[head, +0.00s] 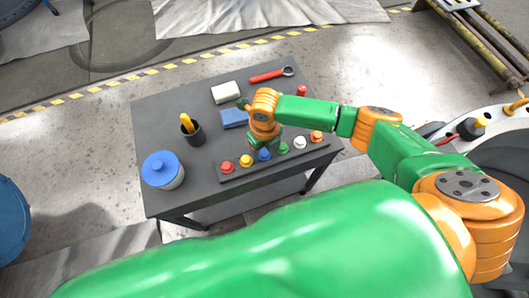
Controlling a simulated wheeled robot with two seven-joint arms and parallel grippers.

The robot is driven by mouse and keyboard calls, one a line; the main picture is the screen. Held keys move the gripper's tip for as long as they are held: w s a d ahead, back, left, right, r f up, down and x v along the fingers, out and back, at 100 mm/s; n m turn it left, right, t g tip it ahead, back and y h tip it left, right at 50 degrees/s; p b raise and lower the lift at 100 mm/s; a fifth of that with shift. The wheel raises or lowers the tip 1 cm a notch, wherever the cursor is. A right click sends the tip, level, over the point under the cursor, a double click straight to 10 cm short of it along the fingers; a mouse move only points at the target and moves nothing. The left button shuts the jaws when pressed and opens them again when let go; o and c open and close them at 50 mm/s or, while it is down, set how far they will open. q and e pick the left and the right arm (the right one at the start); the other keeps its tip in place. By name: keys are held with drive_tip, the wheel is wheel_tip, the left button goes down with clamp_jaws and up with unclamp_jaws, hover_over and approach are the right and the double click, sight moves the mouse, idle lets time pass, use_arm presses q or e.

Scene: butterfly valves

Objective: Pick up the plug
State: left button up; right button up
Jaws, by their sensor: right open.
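My right gripper (265,146) is over the dark table (160,118), pointing down. It is just above a long strip (230,178) with several coloured knobs, close to the blue knob (265,155); I cannot tell whether it touches. It is open, and its fingers are mostly hidden by my orange wrist. I cannot tell for sure which thing is the plug. A small red cylinder (301,91) stands at the table's far right, apart from the gripper. My left gripper is not in view.
On the table are a blue-lidded jar (162,170), a black cup (193,133) with something yellow in it, a white block (225,92), a blue block (234,118) and a red wrench (270,74). A pale machine (500,116) stands at the right. The table's left side has free room.

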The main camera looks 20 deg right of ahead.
clamp_jaws()
drive_tip(key=shift+r, duration=0.2)
